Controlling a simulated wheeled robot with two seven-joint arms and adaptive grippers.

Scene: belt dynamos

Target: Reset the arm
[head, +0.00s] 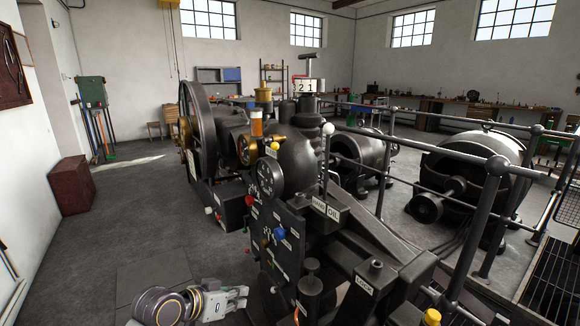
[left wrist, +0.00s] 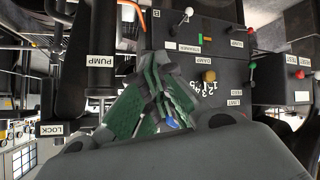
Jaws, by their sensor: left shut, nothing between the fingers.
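My left arm (head: 165,305) comes in at the bottom left of the head view. My left gripper (head: 240,297) is at its end, low beside the front of the dark control panel (head: 286,242). In the left wrist view the green-padded fingers of my left gripper (left wrist: 158,92) are together with nothing held between them. The same panel (left wrist: 200,62) shows there turned on its side, with small coloured knobs and white labels. I cannot tell if the fingertips touch it. My right gripper is in neither view.
A large black machine with a flywheel (head: 200,125) stands behind the panel. A lever with a white ball (head: 327,130) rises above it. Dark railings (head: 470,230) and round dynamos (head: 465,170) fill the right. Open floor (head: 150,225) lies left, with a brown box (head: 72,186) by the wall.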

